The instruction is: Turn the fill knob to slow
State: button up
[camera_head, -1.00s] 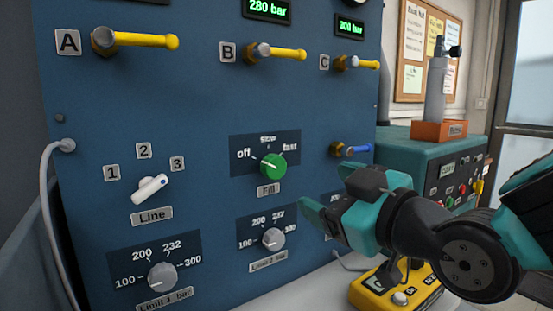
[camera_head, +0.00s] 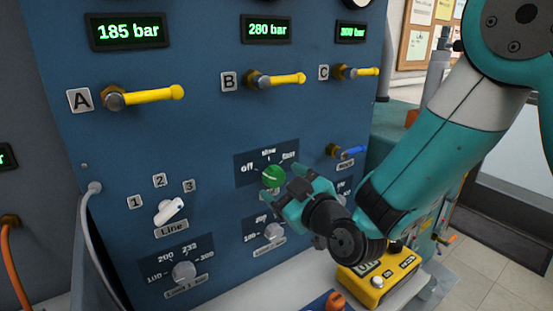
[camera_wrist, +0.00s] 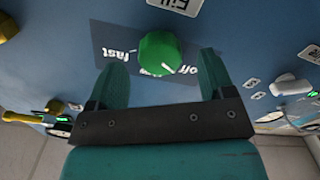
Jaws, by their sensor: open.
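My gripper (camera_head: 292,190) is open just right of the knob in the head view. In the wrist view the open fingers (camera_wrist: 163,62) stand on either side of the knob's near edge, with gaps on both sides. Nothing is held. I cannot tell how far the fingertips reach along the knob.
Below the fill knob is a grey limit knob (camera_head: 274,233), close under my gripper. The white line selector (camera_head: 169,212) is to the left. A blue lever (camera_head: 349,151) sticks out at the right. A yellow device (camera_head: 376,274) stands on the bench beneath my arm.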

aim_at(277, 180)
jog(key=shift+r+p+x, duration=0.25)
jog(key=shift+p+x, duration=0.45)
jog(key=shift+x, duration=0.3)
jog(key=shift+w+a+f+p, duration=0.25)
jog(key=shift+w+a+p, duration=0.05)
jog(key=shift+w, duration=0.1)
jog(key=c, duration=0.9)
jog(key=shift+c, duration=0.2)
jog(key=shift+m, duration=0.3)
jog(key=m, duration=0.5)
jog(key=shift+m+p, duration=0.3)
jog(key=shift+p, duration=0.05)
jog(key=m, duration=0.5)
jog(key=shift+p, duration=0.35)
jog(key=shift+m, duration=0.4)
